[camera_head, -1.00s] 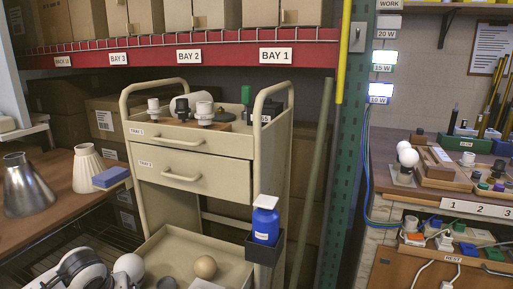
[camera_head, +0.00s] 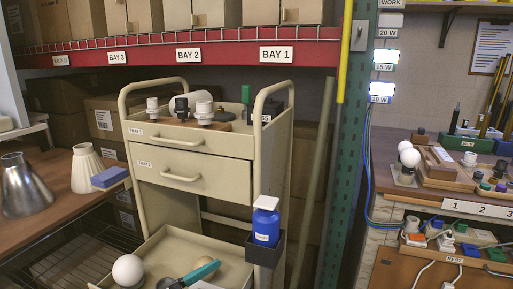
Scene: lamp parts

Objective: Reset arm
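Neither gripper shows in the head view. The cart (camera_head: 190,146) stands in the middle, with two labelled drawers. On its top are several black and white lamp sockets (camera_head: 205,111) on a brown board and a green piece (camera_head: 246,94). In the open lower tray (camera_head: 172,245) are a white ball-shaped bulb (camera_head: 128,268) and a teal-handled tool (camera_head: 200,272), partly cut off by the bottom edge. A blue bottle with a white top (camera_head: 265,222) sits in a dark holder on the cart's right side.
A metal cone shade (camera_head: 24,188), a cream shade (camera_head: 86,170) and a blue block (camera_head: 109,177) are on the left table. A green post (camera_head: 345,150) stands right of the cart. The right bench (camera_head: 400,183) holds bulbs and small parts. A wire rack lies lower left.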

